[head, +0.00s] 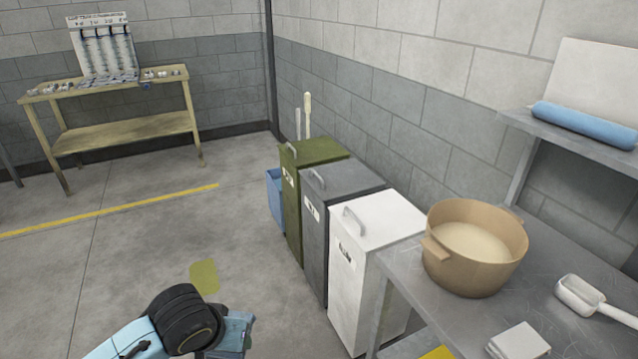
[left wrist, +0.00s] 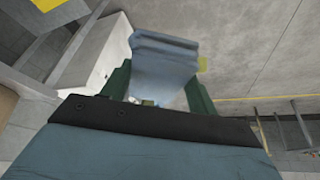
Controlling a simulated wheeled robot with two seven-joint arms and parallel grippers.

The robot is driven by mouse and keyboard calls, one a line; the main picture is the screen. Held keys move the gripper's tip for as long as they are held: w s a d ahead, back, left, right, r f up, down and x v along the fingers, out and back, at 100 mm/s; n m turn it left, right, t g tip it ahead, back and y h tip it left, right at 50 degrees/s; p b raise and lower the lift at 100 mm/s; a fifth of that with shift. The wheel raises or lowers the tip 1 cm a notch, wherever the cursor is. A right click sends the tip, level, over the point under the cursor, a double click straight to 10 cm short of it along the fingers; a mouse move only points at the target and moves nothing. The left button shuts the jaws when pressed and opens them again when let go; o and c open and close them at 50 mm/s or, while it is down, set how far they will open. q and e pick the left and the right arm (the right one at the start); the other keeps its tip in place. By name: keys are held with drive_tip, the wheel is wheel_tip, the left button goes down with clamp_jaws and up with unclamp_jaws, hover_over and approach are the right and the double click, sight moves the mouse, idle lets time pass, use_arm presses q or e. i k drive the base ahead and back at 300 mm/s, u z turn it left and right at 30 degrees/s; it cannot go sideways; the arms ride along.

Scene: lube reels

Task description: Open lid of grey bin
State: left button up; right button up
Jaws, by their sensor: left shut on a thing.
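The grey bin (head: 328,215) stands between a green bin (head: 310,175) and a white bin (head: 375,255). Its lid (head: 342,177) is down, with a handle (head: 314,178) near the front edge. My left gripper (left wrist: 160,82) is shut on a blue-grey folded thing, perhaps a cloth (left wrist: 165,50), between its green fingers. In the head view this blue thing (head: 236,332) is at the bottom, left of and nearer than the bins, apart from the grey bin. My right gripper is not in view.
A metal table (head: 405,278) at right holds a tan pot (head: 475,245), a white scoop (head: 580,297) and a white block (head: 518,341). A blue bin (head: 274,200) stands beyond the green bin. The floor left of the bins is clear.

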sight(330, 181)
drive_tip(key=k, duration=0.55)
drive_tip(key=u, duration=1)
drive_tip(key=i, duration=1.45)
drive_tip(key=u, duration=0.2)
drive_tip(key=i, duration=1.5)
drive_tip(key=z, duration=1.45)
drive_tip(key=i, duration=0.65)
drive_tip(key=z, duration=0.6)
